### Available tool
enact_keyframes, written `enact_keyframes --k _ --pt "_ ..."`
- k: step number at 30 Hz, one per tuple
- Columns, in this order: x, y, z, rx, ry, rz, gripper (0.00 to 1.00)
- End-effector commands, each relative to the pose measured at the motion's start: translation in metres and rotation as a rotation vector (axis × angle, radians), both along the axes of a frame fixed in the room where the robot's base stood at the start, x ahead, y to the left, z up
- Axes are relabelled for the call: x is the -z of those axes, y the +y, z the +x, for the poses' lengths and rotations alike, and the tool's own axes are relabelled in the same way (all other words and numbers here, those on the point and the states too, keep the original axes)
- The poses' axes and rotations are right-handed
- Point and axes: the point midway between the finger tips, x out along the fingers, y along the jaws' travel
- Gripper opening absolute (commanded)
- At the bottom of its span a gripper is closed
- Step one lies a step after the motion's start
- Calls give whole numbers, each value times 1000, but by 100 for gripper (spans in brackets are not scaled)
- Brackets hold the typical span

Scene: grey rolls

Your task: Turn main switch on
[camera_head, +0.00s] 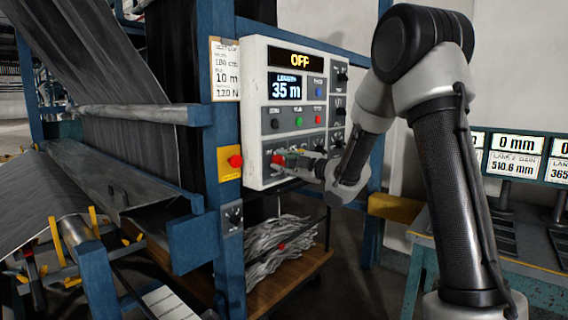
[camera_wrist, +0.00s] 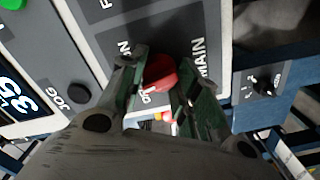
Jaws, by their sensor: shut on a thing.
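The main switch is a red knob (camera_head: 277,159) low on the left of the white control panel (camera_head: 256,120). In the wrist view the red knob (camera_wrist: 160,70) sits between labels reading MAIN, ON and OFF. My gripper (camera_head: 288,160) reaches the panel from the right. In the wrist view its two green-grey fingers (camera_wrist: 160,82) are closed on either side of the knob, which partly hides behind them. The panel's top display (camera_head: 300,60) reads OFF. The knob's exact angle is hard to tell.
Below the display, a screen (camera_head: 286,87) reads 35 m, with several buttons and dials around it. A red button on a yellow box (camera_head: 230,162) is on the blue post to the left. A wooden cart (camera_head: 275,278) with grey scraps stands below the panel.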

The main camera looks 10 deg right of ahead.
Motion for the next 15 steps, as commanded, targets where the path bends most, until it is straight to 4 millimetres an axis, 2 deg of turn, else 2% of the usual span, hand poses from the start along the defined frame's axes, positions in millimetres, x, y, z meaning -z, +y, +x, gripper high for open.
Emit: enact_keyframes --k 15 --pt "1 0 0 1 290 393 9"
